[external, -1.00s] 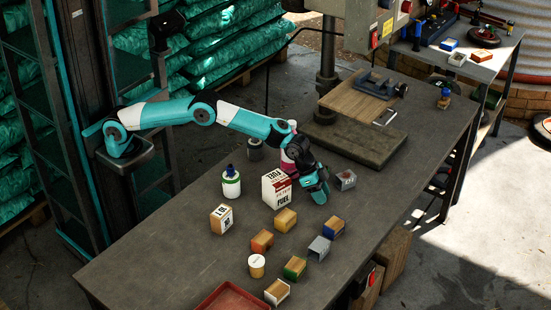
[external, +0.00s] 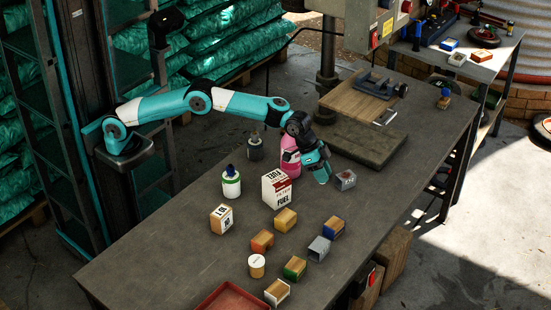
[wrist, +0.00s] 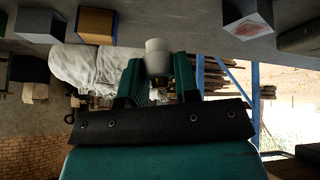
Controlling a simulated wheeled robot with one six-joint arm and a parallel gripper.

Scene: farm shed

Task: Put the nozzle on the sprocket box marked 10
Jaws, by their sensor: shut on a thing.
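My gripper (external: 323,178) is above the table, between the fuel can and a small grey box. In the wrist view my gripper (wrist: 158,72) is shut on a pale grey, round piece, which looks like the nozzle (wrist: 157,50). The nozzle is hard to make out in the external view. A tan box with a white label that seems to read 10 (external: 221,219) stands left of the fuel can; it looks like the sprocket box. Its top looks bare, and my gripper is well to its right and farther back.
Several small coloured boxes, such as a yellow one (external: 285,220), stand in front. A red tray (external: 230,299) lies at the front edge.

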